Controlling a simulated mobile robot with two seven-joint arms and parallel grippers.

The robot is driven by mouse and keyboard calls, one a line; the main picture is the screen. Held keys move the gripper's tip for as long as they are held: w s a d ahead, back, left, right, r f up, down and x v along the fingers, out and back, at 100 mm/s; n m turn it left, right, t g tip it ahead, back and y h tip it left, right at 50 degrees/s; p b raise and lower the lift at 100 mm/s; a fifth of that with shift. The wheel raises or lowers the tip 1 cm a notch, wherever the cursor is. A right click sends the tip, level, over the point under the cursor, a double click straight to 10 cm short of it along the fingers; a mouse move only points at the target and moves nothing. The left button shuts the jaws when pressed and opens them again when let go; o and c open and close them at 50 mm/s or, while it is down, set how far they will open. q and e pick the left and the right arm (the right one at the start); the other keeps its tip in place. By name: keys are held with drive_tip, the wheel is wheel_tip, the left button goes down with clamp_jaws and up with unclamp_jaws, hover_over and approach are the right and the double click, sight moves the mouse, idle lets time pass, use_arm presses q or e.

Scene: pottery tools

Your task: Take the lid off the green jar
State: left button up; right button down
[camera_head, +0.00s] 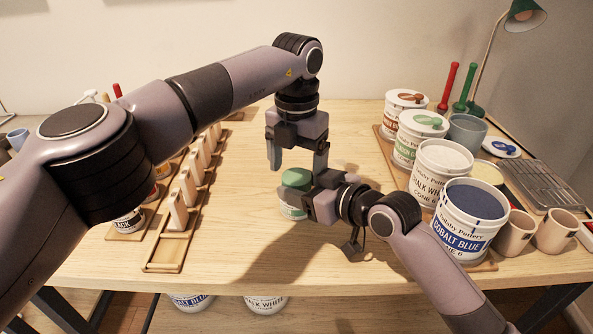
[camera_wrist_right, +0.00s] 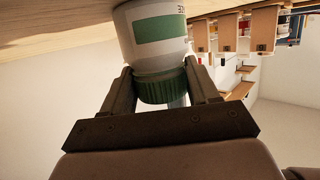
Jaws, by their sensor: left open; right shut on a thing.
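The green jar (camera_head: 293,211) is a small white jar with a green label, upright on the table near the middle. Its ribbed green lid (camera_head: 296,179) sits on top. In the right wrist view the jar (camera_wrist_right: 155,35) appears upside down, with the lid (camera_wrist_right: 165,88) against it and no clear gap. My right gripper (camera_wrist_right: 159,72) is shut on the lid, one finger on each side. In the head view my right gripper (camera_head: 308,192) reaches in from the right and hides part of the jar. My left gripper (camera_head: 297,165) is open and empty, pointing down just above the lid.
Large glaze tubs, including a cobalt blue one (camera_head: 467,217), stand along the right side with cups (camera_head: 515,233) beside them. A wooden rack (camera_head: 165,252) with upright tiles lies on the left. The table (camera_head: 235,225) is clear between the rack and the jar.

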use_arm(q)
wheel_tip(320, 180, up, 2)
drive_tip(key=shift+r, duration=0.2)
use_arm(e)
drive_tip(key=shift+s+f, duration=0.1)
drive_tip(key=shift+f, duration=0.35)
drive_tip(key=shift+c, duration=1)
unclamp_jaws()
use_arm(q)
drive_tip(key=shift+f, duration=0.1)
use_arm(e)
drive_tip(key=shift+r, duration=0.15)
drive_tip(key=shift+d+r, duration=0.1)
drive_tip(key=shift+r, duration=0.05)
